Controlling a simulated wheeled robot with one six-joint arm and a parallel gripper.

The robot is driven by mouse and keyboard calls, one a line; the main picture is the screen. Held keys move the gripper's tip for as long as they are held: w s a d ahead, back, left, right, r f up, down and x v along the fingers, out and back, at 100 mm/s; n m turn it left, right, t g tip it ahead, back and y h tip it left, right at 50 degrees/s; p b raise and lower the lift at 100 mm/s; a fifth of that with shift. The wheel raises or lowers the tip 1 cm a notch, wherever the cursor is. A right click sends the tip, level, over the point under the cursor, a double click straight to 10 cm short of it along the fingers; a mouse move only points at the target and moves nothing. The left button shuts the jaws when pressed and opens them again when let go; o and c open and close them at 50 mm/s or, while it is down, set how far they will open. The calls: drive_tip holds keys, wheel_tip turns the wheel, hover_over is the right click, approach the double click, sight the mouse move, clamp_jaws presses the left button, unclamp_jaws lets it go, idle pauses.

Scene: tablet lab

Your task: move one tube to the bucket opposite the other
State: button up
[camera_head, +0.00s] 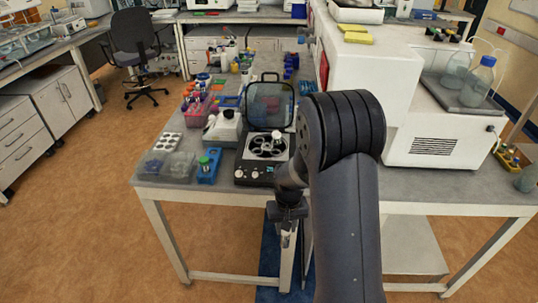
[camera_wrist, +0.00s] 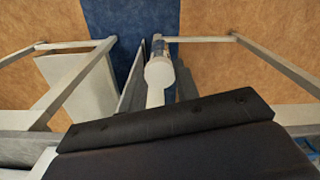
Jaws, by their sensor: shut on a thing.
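My gripper (camera_head: 287,222) hangs in front of the table's front edge, below the height of the tabletop. In the wrist view, my gripper (camera_wrist: 160,85) is shut on a pale tube (camera_wrist: 159,72), which points away from the wrist. The tube's lower end also shows in the head view (camera_head: 286,240). The centrifuge (camera_head: 253,174) stands on the table behind my gripper, with its lid (camera_head: 269,104) raised. Its dark rotor (camera_head: 265,145) has several round buckets. Whether another tube sits in a bucket is too small to tell.
A blue rack (camera_head: 207,170) with a green-capped tube stands left of the centrifuge. Clear boxes (camera_head: 165,165), a white well plate (camera_head: 167,142) and a pink rack (camera_head: 199,107) are farther left. A large white machine (camera_head: 440,140) stands at right. Table legs (camera_head: 165,240) and floor lie below.

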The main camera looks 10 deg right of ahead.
idle(0.4)
wheel_tip(320, 180, up, 22)
drive_tip(key=p, duration=0.3)
idle(0.4)
